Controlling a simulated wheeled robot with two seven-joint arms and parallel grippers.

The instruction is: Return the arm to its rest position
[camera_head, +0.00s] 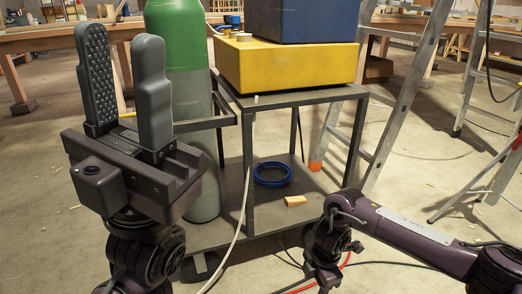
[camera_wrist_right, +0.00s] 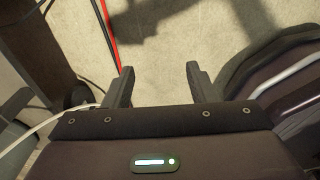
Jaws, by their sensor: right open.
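My left gripper (camera_head: 122,48) stands at the left of the head view with its fingers pointing up. Its two ridged grey fingers are apart, with nothing between them. My right arm (camera_head: 415,232) comes in from the lower right of the head view and bends down near the trolley's front right. In the right wrist view, my right gripper (camera_wrist_right: 159,70) has its two dark fingers apart and empty above the concrete floor. Its fingertips are hard to make out in the head view.
A steel trolley (camera_head: 304,97) carries a yellow box (camera_head: 285,65) and a blue box (camera_head: 300,20); a blue hose coil (camera_head: 272,174) and a wooden block (camera_head: 295,201) lie on its lower shelf. A green-topped gas cylinder (camera_head: 176,40) stands behind my left gripper. Ladders (camera_head: 405,90) stand at right; cables cross the floor.

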